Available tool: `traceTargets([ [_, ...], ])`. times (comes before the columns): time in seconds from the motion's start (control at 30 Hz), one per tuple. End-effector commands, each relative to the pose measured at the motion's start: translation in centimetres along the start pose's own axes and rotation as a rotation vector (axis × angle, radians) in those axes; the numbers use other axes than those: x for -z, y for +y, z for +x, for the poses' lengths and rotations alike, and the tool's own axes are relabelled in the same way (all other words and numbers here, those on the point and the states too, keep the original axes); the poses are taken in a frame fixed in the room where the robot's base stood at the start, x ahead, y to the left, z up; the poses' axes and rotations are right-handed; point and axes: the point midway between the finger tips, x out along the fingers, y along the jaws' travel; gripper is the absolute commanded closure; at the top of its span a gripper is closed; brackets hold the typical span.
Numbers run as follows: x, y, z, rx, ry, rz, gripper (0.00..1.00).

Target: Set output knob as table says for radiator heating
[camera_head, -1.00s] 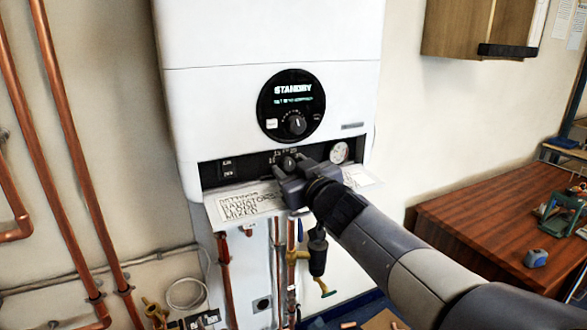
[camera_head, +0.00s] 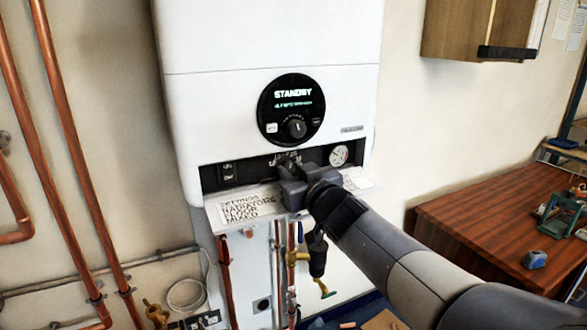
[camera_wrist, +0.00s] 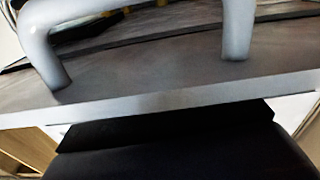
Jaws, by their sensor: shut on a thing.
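The white boiler (camera_head: 270,40) hangs on the wall. Its round black display (camera_head: 291,108) reads STANDBY and has a dial (camera_head: 297,128). Below is a black control strip (camera_head: 250,170). My gripper (camera_head: 289,163) is at the middle of this strip, shut on the output knob, which its jaws mostly hide. I cannot read where the knob points. The settings table (camera_head: 252,206) is a white card on the open flap below, listing radiators, floor and mixed; its values are not legible. The wrist view is mostly filled by grey parts and shows no knob.
A pressure gauge (camera_head: 339,155) is right of my gripper and switches (camera_head: 228,171) are left of it. Copper pipes (camera_head: 75,150) run up the left wall. Valves (camera_head: 298,256) hang below the boiler. A wooden bench (camera_head: 480,230) stands at the right.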

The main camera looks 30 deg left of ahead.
Motion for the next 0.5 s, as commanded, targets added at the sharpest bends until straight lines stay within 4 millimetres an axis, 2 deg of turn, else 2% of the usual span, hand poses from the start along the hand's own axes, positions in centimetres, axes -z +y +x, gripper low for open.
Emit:
traceTargets([
  [0.03,0.46,0.04,0.01,0.001,-0.003,0.041,0.97],
  [0.23,0.22,0.05,0.01,0.000,-0.003,0.170,0.97],
  [0.5,-0.04,0.03,0.00,-0.001,-0.001,0.193,0.97],
])
